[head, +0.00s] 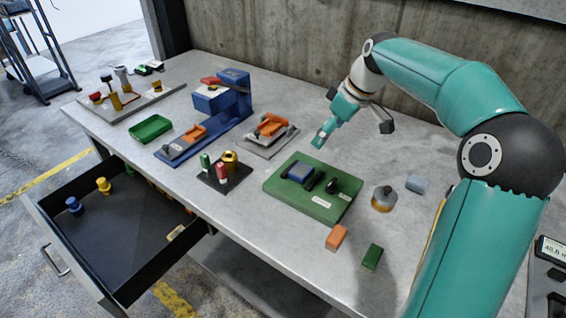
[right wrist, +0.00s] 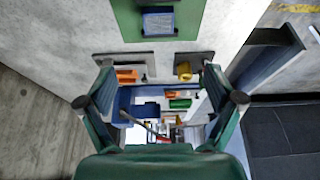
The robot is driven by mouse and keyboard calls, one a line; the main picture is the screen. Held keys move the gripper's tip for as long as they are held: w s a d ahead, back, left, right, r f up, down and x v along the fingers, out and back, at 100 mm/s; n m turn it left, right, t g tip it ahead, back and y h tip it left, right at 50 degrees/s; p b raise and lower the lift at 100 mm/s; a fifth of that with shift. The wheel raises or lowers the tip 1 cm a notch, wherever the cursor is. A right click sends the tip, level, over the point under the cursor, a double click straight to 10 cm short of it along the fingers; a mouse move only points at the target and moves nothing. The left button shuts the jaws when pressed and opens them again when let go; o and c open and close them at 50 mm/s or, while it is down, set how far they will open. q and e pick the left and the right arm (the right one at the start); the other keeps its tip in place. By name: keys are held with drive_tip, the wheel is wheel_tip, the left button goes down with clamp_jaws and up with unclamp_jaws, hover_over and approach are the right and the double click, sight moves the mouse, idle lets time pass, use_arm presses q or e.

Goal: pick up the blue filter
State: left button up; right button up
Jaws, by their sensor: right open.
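A blue block with a lighter top, which looks like the blue filter (head: 300,172), sits on a green board (head: 284,199) in the middle of the table. In the right wrist view it shows at the top edge as a blue-framed, grey-faced rectangle (right wrist: 158,23). My right gripper (head: 321,138) is above the table, behind and slightly right of the filter, and apart from it. In the right wrist view its two fingers (right wrist: 157,72) are spread with nothing held between them. My left gripper is in neither view.
Black parts share the green board. A blue press (head: 236,92), an orange part on a grey plate (head: 268,130) and a dark tray of small cylinders (head: 224,178) stand left. A round metal-and-amber part (head: 383,199) is right. An open drawer (head: 120,240) juts out front left.

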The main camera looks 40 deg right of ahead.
hover_over(301, 170)
drive_tip(key=s, duration=0.2)
drive_tip(key=f, duration=0.9)
drive_tip(key=shift+s+d+f, duration=0.15)
drive_tip(key=shift+d+f, duration=0.2)
drive_tip(key=shift+p+x, duration=0.8)
drive_tip(key=shift+x, duration=2.25)
drive_tip(key=shift+s, duration=0.15)
drive_tip(key=c, duration=1.2)
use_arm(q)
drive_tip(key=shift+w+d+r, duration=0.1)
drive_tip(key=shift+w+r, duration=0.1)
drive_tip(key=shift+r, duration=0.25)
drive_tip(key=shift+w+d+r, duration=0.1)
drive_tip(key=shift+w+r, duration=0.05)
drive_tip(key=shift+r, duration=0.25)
use_arm(e)
drive_tip(key=shift+c, duration=0.4)
drive_tip(key=shift+r, duration=0.1)
